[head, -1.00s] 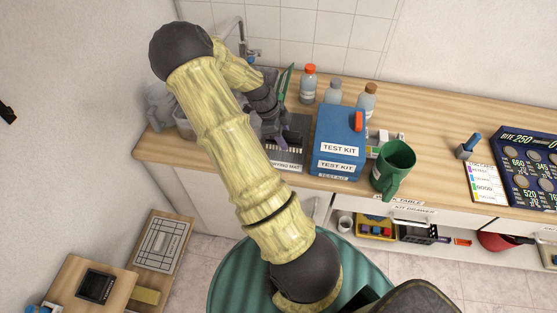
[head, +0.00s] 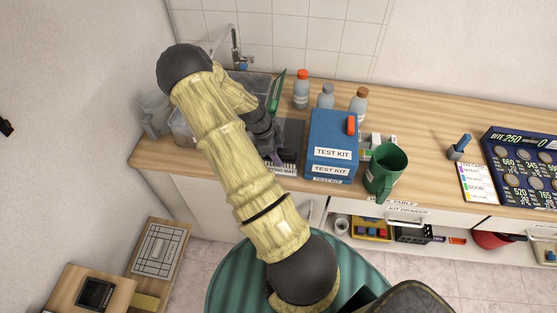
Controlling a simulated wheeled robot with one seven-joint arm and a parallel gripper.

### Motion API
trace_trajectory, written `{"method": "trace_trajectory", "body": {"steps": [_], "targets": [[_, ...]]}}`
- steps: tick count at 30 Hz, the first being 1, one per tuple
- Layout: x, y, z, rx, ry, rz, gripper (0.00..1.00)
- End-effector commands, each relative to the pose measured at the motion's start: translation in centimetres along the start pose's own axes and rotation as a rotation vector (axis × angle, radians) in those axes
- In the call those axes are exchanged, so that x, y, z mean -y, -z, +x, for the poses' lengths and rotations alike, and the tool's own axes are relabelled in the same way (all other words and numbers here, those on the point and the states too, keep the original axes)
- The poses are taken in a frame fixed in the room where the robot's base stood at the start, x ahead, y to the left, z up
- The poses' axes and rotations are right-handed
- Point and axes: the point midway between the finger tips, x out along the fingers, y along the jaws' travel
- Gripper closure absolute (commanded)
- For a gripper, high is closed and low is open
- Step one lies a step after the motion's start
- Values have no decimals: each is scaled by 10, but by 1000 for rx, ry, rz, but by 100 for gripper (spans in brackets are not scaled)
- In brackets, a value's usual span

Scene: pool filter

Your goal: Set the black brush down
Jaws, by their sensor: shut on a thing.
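My gripper (head: 272,150) is low over the dark drying mat (head: 292,136) on the counter, left of the blue test kit box. It is shut on the black brush, which is mostly hidden by my arm and hard to tell from the dark mat. A small purple patch shows at the fingers. I cannot tell whether the brush touches the mat.
The blue test kit box (head: 331,139) stands close right of the mat, with a green mug (head: 386,170) beyond it. Several bottles (head: 326,95) stand behind. A sink (head: 250,86) and a clear container (head: 181,128) are at the left. Bare counter (head: 425,150) lies right of the mug.

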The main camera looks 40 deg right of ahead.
Motion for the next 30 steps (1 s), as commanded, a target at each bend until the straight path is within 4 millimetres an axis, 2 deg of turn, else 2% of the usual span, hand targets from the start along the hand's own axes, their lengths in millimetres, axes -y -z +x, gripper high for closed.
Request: {"method": "trace_trajectory", "body": {"steps": [4,12,23,24,27,30], "targets": [[0,-2,6,-2,-2,0,80],[0,-14,36,-1,-1,0,80],[0,-17,42,0,0,-1,80],[0,-17,42,0,-1,0,57],[0,-16,41,0,-1,1,37],[0,-16,41,0,-1,0,37]]}}
